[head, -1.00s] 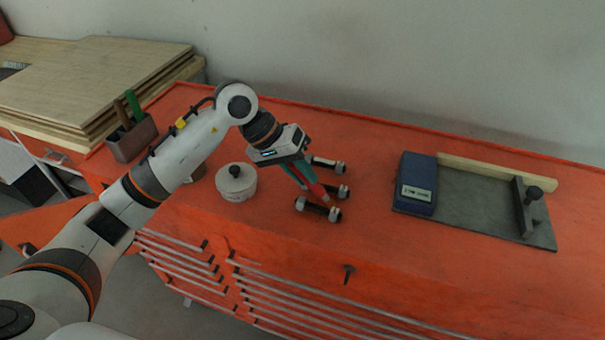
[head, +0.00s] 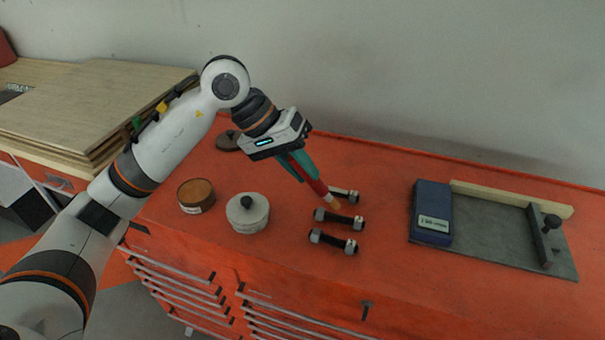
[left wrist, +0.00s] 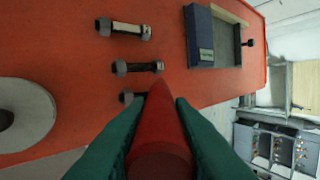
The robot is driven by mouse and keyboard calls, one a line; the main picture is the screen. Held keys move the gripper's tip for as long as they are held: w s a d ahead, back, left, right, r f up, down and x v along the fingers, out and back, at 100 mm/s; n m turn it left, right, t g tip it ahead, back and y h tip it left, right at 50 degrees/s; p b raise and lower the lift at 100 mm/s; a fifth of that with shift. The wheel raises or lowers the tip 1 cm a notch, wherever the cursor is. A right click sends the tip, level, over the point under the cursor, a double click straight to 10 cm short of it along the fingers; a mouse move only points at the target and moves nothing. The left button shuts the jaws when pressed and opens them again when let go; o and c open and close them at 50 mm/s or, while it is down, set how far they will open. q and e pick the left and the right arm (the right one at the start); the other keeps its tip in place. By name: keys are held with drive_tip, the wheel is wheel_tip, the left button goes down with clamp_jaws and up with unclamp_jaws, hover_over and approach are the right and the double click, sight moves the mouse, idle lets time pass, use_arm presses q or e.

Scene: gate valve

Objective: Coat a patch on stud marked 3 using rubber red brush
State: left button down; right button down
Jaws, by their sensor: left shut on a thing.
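My left gripper (head: 289,152) is shut on the red brush (head: 318,187), which points down and to the right. Its pale tip is close to the far stud (head: 346,195) and the middle stud (head: 340,218); I cannot tell whether it touches either. The near stud (head: 333,241) lies clear of the brush. In the left wrist view the green fingers (left wrist: 158,130) flank the red brush (left wrist: 160,112), which partly covers one stud (left wrist: 130,98). My right gripper is not in view.
A white lidded pot (head: 247,213) and an open brown tin (head: 196,196) stand left of the studs. A dark disc (head: 228,141) lies behind my arm. A blue box (head: 432,211) and a grey plate (head: 490,228) are at right. Red bench surface between is free.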

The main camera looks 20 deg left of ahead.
use_arm(q)
drive_tip(key=shift+d+r, duration=0.1)
drive_tip(key=shift+r, duration=0.85)
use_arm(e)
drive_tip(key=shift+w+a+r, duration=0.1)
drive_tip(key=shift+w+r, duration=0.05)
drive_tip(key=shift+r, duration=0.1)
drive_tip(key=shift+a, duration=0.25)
